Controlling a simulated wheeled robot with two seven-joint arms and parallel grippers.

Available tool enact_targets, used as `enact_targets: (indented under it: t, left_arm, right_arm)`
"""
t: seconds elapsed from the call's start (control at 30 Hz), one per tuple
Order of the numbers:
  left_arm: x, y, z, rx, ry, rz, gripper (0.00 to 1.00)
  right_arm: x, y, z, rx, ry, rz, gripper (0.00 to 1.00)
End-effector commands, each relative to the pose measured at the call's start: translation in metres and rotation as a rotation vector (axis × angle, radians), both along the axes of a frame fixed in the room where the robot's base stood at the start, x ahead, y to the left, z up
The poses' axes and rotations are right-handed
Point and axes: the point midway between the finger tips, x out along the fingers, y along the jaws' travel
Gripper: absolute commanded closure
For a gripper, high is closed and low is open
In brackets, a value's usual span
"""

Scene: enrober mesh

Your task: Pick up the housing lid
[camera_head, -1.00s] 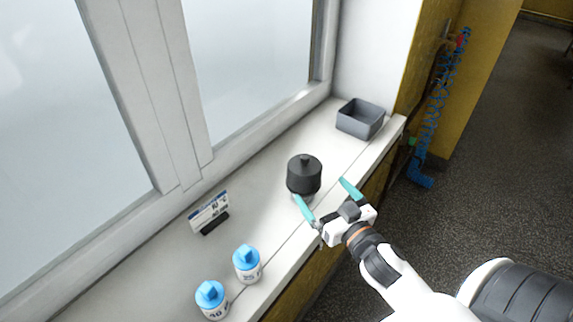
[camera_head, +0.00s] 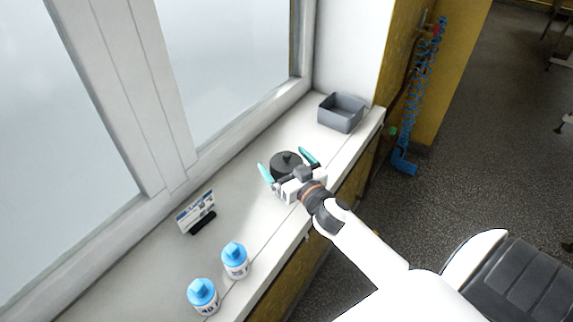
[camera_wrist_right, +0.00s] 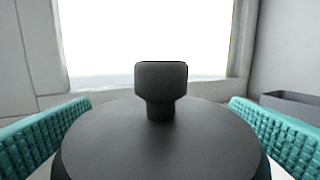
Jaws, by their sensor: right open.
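The housing lid (camera_head: 286,164) is a dark grey round cap with a small knob on top. It sits on the window sill in the head view; what is beneath it is hidden by my gripper. In the right wrist view the lid (camera_wrist_right: 160,142) fills the lower middle, its knob standing upright. My right gripper (camera_head: 288,160) is open, with one teal finger on each side of the lid. In the right wrist view the fingers flank the lid at left and right; I cannot tell whether they touch it. My left gripper is not in view.
A grey open bin (camera_head: 341,113) stands on the sill (camera_head: 255,222) beyond the lid. Two blue-capped white bottles (camera_head: 235,261) and a small sign (camera_head: 196,212) stand nearer. The window (camera_head: 235,70) is behind. A blue coiled hose (camera_head: 416,95) hangs at right.

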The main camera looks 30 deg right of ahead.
Motion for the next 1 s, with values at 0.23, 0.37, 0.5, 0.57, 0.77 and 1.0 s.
enact_targets:
  t: [0.23,0.37,0.5,0.57,0.77,1.0]
  left_arm:
    - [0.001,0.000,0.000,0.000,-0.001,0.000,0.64]
    - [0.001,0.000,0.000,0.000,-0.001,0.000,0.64]
    - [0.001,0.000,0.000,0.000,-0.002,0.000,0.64]
    - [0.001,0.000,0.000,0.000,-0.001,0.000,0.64]
    - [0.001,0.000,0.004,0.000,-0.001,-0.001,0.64]
    - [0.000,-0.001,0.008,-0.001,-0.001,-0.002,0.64]
  right_arm:
    - [0.000,0.000,0.000,0.000,0.000,0.000,0.26]
    - [-0.001,0.000,0.000,0.000,0.000,0.000,0.45]
    - [-0.001,0.000,0.000,0.000,0.000,0.000,0.45]
    - [-0.001,0.000,0.000,0.000,0.000,0.000,0.45]
    - [0.000,0.000,0.023,-0.004,-0.004,0.002,0.45]
    - [0.000,0.000,0.072,-0.003,-0.005,0.002,0.45]
